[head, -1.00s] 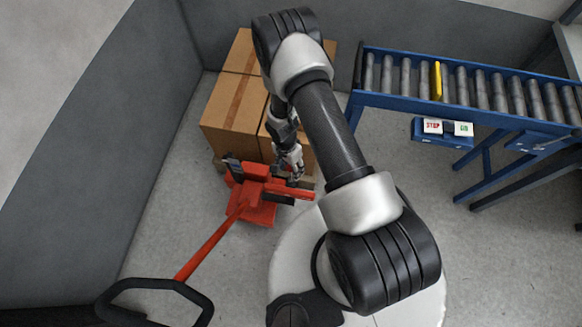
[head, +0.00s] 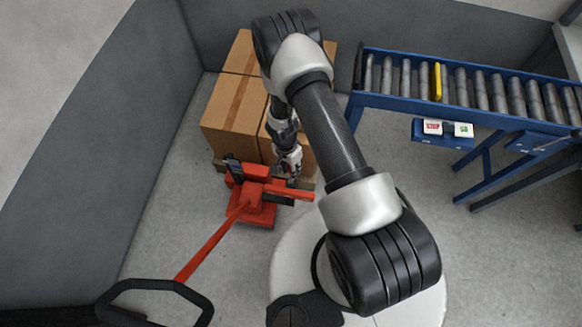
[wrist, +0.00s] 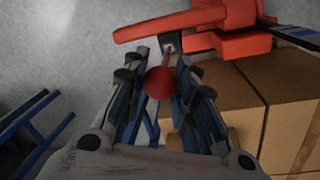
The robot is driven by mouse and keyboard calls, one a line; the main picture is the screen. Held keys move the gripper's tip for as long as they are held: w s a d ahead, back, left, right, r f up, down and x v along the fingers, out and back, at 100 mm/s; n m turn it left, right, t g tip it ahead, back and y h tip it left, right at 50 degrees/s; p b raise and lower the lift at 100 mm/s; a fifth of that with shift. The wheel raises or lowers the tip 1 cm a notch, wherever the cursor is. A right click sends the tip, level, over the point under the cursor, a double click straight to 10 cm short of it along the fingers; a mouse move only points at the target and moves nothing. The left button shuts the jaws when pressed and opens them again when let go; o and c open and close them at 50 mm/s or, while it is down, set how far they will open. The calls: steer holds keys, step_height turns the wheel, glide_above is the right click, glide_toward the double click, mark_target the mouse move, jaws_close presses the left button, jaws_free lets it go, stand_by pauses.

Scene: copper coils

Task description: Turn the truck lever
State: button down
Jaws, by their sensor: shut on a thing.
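The truck (head: 250,205) is a red pallet truck on the floor, with a long red handle ending in a black loop (head: 150,283) at the lower left. Its lever shows in the wrist view as a short rod with a round red knob (wrist: 160,83), running up to a dark bracket on the red truck body (wrist: 235,42). My gripper (head: 289,170) is at the truck's far right side, beside the boxes. In the wrist view my gripper (wrist: 162,72) has its fingers on both sides of the knob and is shut on it. In the head view the gripper hides the lever.
Cardboard boxes (head: 235,105) stand stacked just behind the truck, close to my gripper. A blue roller conveyor (head: 400,98) with a yellow piece (head: 437,82) and a button box (head: 440,136) stands to the right. Grey walls (head: 110,120) close the left and back. Floor between truck and conveyor is clear.

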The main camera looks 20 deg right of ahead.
steer(key=shift+w+a, duration=0.1)
stand_by(0.3)
steer(key=w+a+f+b, duration=0.1)
steer(key=w+a+b, duration=0.2)
steer(key=a+b, duration=0.2)
steer(key=shift+w+a+f, duration=0.25)
steer(key=shift+a+f, duration=0.1)
steer(key=shift+f, duration=0.05)
stand_by(0.5)
steer(key=c, duration=1.3)
jaws_free()
steer(key=shift+s, duration=0.1)
steer(key=r, duration=0.4)
steer(key=w+r, duration=0.1)
steer(key=r, duration=0.6)
steer(key=shift+w+a+r, duration=0.15)
steer(key=shift+a+r, duration=0.25)
steer(key=shift+r, duration=0.1)
